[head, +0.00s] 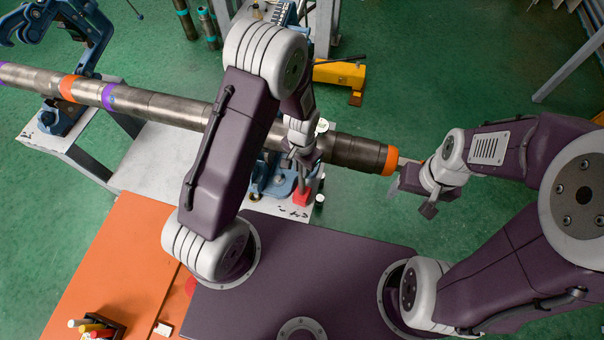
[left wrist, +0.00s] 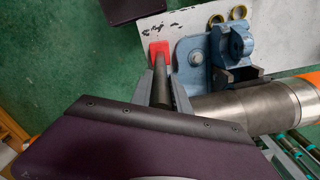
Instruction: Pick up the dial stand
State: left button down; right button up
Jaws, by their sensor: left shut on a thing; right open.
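The dial stand has a red base (head: 302,196) and a thin dark upright rod. In the head view the base shows at the right edge of the white bench top, just below my left gripper (head: 304,160). In the left wrist view the red base (left wrist: 160,48) shows at the bench edge, and the rod runs up between the fingers of my left gripper (left wrist: 164,92). That gripper is shut on the rod. I cannot tell whether the base touches the bench. My right gripper (head: 411,196) is open and empty, near the pipe's orange end.
A long steel pipe (head: 160,106) with orange and purple bands lies across the blue vises, behind my left arm. A blue vise (left wrist: 194,55) stands close to the dial stand. An orange table (head: 110,260) holds a marker box (head: 98,328). A yellow tool (head: 340,73) lies behind.

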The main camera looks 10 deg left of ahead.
pick_arm(q)
jog(key=w+d+r+b, duration=0.1)
jog(key=d+r+b, duration=0.1)
jog(key=d+r, duration=0.8)
jog(key=shift+w+d+r, duration=0.3)
jog(key=shift+d, duration=0.55)
jog(key=shift+a, duration=0.1)
